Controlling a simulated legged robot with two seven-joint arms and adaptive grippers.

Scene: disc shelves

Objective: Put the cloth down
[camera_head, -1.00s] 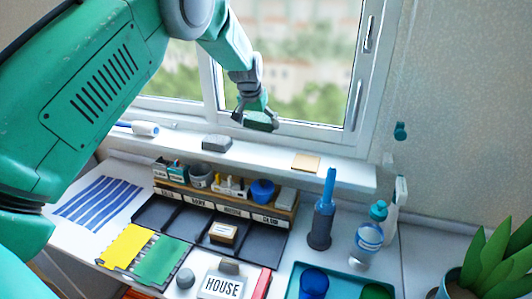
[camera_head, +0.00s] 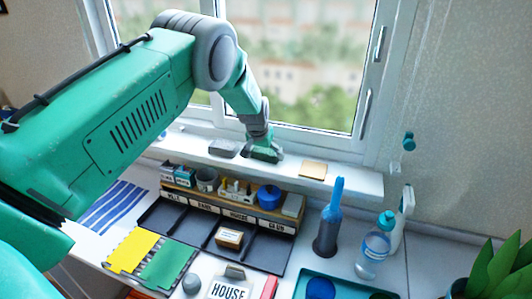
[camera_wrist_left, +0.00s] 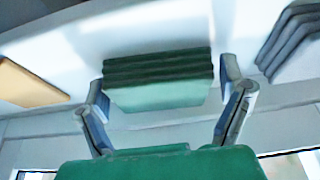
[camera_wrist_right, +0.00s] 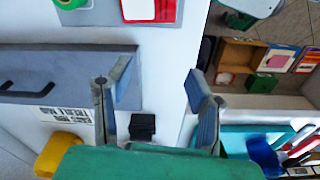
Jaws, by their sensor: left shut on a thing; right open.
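A green folded cloth (camera_head: 264,154) is at the windowsill (camera_head: 345,180), between a grey folded cloth (camera_head: 223,148) and a tan flat square (camera_head: 313,170). My left gripper (camera_head: 262,145) reaches down over the sill and is shut on the green cloth. In the left wrist view the green cloth (camera_wrist_left: 158,85) shows its folded layers between the two fingers of my left gripper (camera_wrist_left: 165,82). It is level with the sill or just above it; I cannot tell if it touches. My right gripper (camera_wrist_right: 158,80) is open and empty in the right wrist view; it is out of the head view.
Below the sill stands a labelled rack (camera_head: 240,212) with small containers. A plant (camera_head: 495,270) is at the lower right. The sill right of the tan square is bare.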

